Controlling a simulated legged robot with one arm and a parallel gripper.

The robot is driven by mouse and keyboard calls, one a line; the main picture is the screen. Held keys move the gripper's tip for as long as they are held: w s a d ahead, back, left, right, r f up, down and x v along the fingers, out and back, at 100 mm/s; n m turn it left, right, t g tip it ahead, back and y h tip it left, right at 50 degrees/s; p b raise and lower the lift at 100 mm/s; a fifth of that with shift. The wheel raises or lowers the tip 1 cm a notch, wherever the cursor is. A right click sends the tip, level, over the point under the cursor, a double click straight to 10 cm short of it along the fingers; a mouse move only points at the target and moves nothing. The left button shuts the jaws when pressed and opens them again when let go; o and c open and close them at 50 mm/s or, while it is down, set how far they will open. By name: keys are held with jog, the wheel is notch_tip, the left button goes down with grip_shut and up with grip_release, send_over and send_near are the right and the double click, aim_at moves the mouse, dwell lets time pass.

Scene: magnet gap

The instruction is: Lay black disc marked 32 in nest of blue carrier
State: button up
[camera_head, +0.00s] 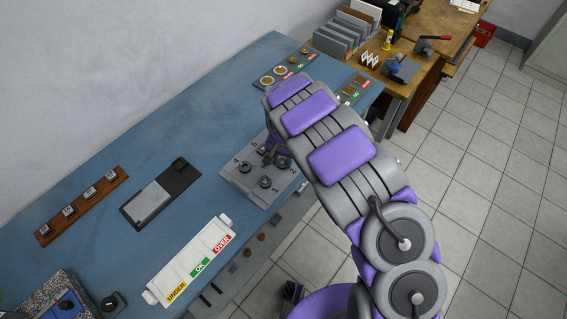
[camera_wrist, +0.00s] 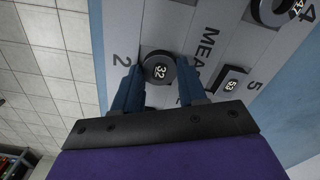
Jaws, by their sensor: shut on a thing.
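The black disc marked 32 (camera_wrist: 157,69) sits between the two dark blue fingers of my gripper (camera_wrist: 158,84) in the wrist view, beside the label 2 on the grey numbered plate (camera_wrist: 209,16). The jaws are shut on it. I cannot tell whether it touches the plate. In the head view my gripper (camera_head: 272,152) is over the back of the same plate (camera_head: 238,181), partly hidden by my arm, and disc 32 cannot be made out. A blue piece on a speckled block (camera_head: 68,303) at the lower left may be the blue carrier; its nest is not clear.
Other black pieces marked 53 (camera_wrist: 233,83) and 47 (camera_wrist: 270,12) are on the plate. A white UNDER/OK/OVER tray (camera_head: 186,258), a black stand with a grey plate (camera_head: 166,194) and a wooden strip (camera_head: 83,207) lie on the blue bench (camera_head: 190,110).

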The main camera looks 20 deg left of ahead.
jog(key=shift+a+f, duration=0.1)
jog(key=shift+a, duration=0.1)
jog(key=shift+c, duration=1.4)
jog(key=shift+d+r, duration=0.15)
jog(key=shift+r, duration=0.2)
jog(key=shift+r+p, duration=0.9)
jog(key=shift+r, duration=1.35)
